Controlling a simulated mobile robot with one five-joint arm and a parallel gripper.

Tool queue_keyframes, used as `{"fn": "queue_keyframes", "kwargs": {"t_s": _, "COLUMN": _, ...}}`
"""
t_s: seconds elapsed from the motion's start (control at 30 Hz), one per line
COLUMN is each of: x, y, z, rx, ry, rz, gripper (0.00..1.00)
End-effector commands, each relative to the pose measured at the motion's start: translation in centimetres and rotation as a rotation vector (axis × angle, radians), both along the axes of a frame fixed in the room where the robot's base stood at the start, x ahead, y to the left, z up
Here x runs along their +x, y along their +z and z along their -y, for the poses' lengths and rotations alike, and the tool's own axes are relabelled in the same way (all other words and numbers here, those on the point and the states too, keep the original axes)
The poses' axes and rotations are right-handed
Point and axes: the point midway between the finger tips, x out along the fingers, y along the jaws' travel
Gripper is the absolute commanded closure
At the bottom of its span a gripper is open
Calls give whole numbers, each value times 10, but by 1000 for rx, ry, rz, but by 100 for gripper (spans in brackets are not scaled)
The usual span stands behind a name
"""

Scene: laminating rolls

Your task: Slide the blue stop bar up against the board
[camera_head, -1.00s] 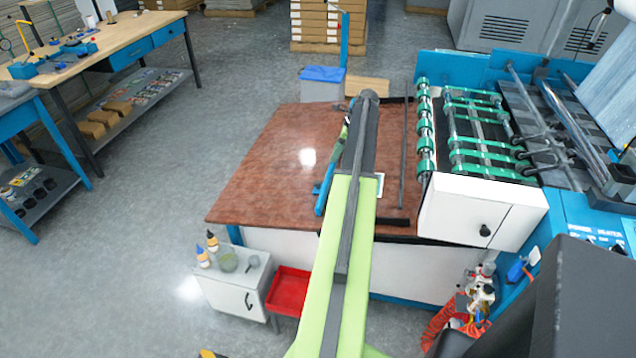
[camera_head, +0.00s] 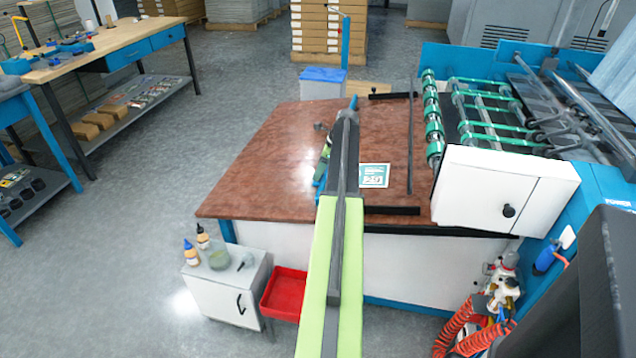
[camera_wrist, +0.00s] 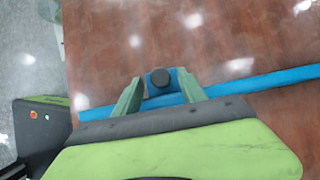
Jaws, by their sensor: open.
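The blue stop bar (camera_wrist: 265,81) lies across the red-brown table top in the wrist view, with a black round knob (camera_wrist: 160,78) on it. My gripper (camera_wrist: 160,76) is open, its two green fingers on either side of the knob; I cannot tell whether they touch it. In the head view my arm covers most of the bar, and only bits of blue show, such as its far end (camera_head: 353,102). A flat teal and white printed board (camera_head: 374,176) lies on the table right of my arm, apart from the bar. The wrist view does not show the board.
A dark rail (camera_head: 411,145) and a low black strip (camera_head: 391,210) edge the table's right part. Beyond stands a machine with green rollers (camera_head: 434,125) and a white box (camera_head: 490,190). A red tray (camera_head: 285,293) and white cabinet (camera_head: 226,290) stand in front. The table's left part is clear.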

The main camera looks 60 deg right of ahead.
Motion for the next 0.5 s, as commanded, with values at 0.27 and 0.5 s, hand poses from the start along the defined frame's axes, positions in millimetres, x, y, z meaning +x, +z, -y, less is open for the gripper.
{"fn": "queue_keyframes", "kwargs": {"t_s": 0.27, "x": 2, "y": -3, "z": 0, "rx": 0, "ry": 0, "rz": 0, "gripper": 51}}
{"fn": "queue_keyframes", "kwargs": {"t_s": 0.5, "x": 1, "y": -3, "z": 0, "rx": 0, "ry": -1, "rz": 0, "gripper": 81}}
